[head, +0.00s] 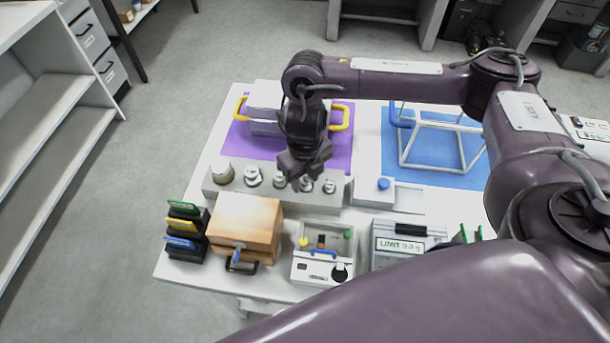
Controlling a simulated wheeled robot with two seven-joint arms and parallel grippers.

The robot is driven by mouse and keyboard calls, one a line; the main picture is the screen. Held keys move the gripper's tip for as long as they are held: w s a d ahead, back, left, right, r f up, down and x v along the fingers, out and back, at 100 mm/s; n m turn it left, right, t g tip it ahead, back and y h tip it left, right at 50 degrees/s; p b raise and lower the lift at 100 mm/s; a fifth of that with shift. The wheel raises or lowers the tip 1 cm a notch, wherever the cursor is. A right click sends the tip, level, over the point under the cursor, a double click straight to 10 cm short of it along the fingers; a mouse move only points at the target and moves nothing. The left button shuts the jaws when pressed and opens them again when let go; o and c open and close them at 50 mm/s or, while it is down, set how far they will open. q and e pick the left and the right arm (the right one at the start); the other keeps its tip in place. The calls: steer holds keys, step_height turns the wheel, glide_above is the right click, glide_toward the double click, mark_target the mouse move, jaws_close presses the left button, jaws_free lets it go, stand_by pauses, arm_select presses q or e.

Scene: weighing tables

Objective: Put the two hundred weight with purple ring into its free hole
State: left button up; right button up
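A long pale weight block (265,198) lies across the middle of the table. Several metal weights stand in it in a row, from a large one (222,172) at the left to a small one (329,187) at the right. I cannot make out a purple ring on any weight, nor a free hole. My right gripper (299,186) points down over the right half of the row, close to the weights, and partly covers one of them. Whether its fingers are open or shut on a weight is too small and dark to see. My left gripper is not in view.
A purple mat (341,151) with a white yellow-handled box lies behind the block. A blue mat (396,160) with a white frame is right of it. A wooden box (243,220), a small panel box (322,268) and a display unit (398,247) stand in front.

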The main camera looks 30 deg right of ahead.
mark_target(305, 180)
steer(key=shift+o, duration=0.3)
steer(key=shift+r, duration=0.4)
step_height(305, 180, up, 12)
steer(key=p, duration=0.2)
steer(key=shift+f+p, duration=0.2)
steer(key=shift+p, duration=0.2)
